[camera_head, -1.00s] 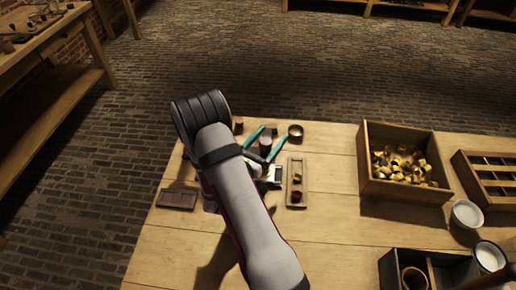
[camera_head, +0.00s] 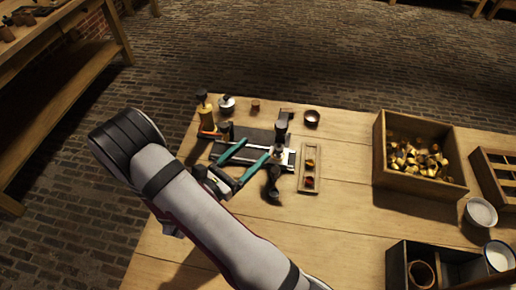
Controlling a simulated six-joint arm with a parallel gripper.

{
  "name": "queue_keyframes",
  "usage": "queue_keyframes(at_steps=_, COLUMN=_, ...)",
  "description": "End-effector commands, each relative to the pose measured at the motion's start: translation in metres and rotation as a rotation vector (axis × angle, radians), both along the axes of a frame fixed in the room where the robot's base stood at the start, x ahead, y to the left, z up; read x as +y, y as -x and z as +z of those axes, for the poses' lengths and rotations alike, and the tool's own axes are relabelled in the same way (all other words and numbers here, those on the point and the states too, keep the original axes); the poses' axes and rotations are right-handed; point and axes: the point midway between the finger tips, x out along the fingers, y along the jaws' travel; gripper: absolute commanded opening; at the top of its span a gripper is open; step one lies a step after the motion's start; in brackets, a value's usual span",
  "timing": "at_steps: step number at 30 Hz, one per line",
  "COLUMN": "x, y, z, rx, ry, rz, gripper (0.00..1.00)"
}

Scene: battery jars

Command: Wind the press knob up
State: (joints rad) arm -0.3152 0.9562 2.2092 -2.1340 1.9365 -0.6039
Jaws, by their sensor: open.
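The press stands on a dark base plate (camera_head: 252,140) near the table's far left part. An upright post with a dark top (camera_head: 282,122), which looks like the press knob, rises at its right end beside a pale metal piece (camera_head: 289,157). My gripper (camera_head: 254,149) has two teal fingers spread apart with nothing visible between them. The fingers point toward the press, left of and nearer than the dark-topped post, apart from it in the picture. A dark curved piece (camera_head: 273,186) stands just right of my gripper. Whether the fingers touch the plate cannot be told.
A narrow wooden tray (camera_head: 311,180) with small parts lies right of the press. A small bowl (camera_head: 312,117), a yellow bottle (camera_head: 206,112) and a lidded pot (camera_head: 227,104) stand behind. A crate of brass pieces (camera_head: 381,160) stands right. Bare table lies between tray and crate.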

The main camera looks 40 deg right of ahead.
Motion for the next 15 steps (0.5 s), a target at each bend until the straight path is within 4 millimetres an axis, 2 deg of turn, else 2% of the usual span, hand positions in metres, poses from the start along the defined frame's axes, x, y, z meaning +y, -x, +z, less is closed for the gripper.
queue_keyframes(at_steps=3, x=0.001, y=-0.026, z=-0.002, rx=-0.017, ry=0.009, rz=-0.182, gripper=0.74)
queue_keyframes(at_steps=8, x=0.000, y=-0.039, z=-0.005, rx=0.000, ry=-0.019, rz=-0.331, gripper=0.74)
queue_keyframes(at_steps=11, x=-0.014, y=-0.038, z=-0.004, rx=0.004, ry=-0.020, rz=-0.340, gripper=0.74)
queue_keyframes(at_steps=15, x=-0.053, y=-0.034, z=-0.004, rx=0.005, ry=-0.020, rz=-0.341, gripper=0.74)
